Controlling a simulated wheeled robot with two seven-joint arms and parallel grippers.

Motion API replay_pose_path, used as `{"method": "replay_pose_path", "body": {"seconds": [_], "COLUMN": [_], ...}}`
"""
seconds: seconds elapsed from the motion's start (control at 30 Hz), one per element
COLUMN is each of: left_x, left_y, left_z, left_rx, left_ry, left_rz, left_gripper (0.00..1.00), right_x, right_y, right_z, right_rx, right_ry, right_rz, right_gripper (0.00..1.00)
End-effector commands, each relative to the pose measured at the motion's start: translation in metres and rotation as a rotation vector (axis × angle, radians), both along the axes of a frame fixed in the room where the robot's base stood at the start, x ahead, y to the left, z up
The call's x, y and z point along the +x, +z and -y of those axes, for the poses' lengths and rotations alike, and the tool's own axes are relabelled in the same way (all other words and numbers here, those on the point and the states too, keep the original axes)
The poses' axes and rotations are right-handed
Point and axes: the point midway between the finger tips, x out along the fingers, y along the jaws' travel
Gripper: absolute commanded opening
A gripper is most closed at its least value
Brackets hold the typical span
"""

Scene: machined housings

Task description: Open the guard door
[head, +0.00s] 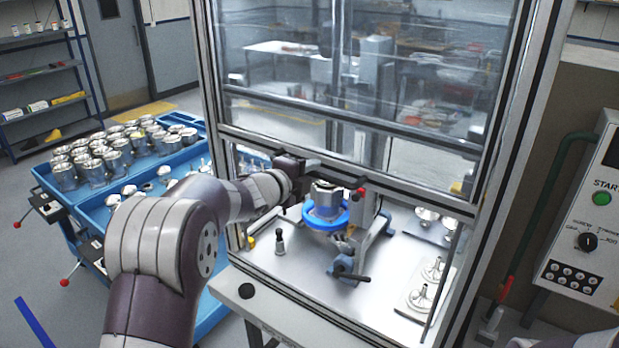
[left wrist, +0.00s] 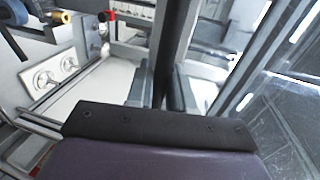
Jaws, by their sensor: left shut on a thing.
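The guard door (head: 400,178) is a clear panel in a grey metal frame on the machine enclosure. Its lower rail hangs well above the machine's metal deck, with a gap beneath it. My left gripper (head: 303,166) is at this lower rail, left of its middle. In the left wrist view, the left gripper (left wrist: 165,88) has its light fingers on either side of a dark handle bar (left wrist: 178,52). The door's clear panel (left wrist: 285,125) shows at the right there. My right gripper is not in view.
Behind the gap stands a fixture with a blue ring (head: 325,222) on the metal deck (head: 290,285). A plate with metal parts (head: 425,300) lies at right. A blue cart (head: 75,205) with several housings stands left. A control panel (head: 590,225) is at right.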

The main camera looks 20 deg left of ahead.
Motion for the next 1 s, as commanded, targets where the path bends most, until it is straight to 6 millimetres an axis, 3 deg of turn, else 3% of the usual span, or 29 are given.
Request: {"method": "replay_pose_path", "body": {"seconds": [0.43,0.47,0.5,0.83,1.0], "left_x": [0.0,0.0,0.0,-0.003,-0.027], "left_y": [0.004,0.004,0.004,0.003,0.005], "left_z": [0.0,0.0,0.0,-0.001,-0.011], "left_rx": [0.0,0.0,0.0,0.001,0.001], "left_ry": [0.0,0.0,0.0,0.0,0.003], "left_rz": [0.002,0.002,0.002,0.001,0.004], "left_gripper": [0.0,0.31,0.39,0.39,0.39], "right_x": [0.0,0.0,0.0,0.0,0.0], "right_y": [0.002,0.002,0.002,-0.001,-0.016], "right_z": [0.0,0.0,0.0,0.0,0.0], "right_rx": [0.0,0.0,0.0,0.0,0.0], "right_ry": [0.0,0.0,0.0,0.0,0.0], "right_rz": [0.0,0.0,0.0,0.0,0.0], "right_gripper": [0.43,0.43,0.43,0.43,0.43]}}
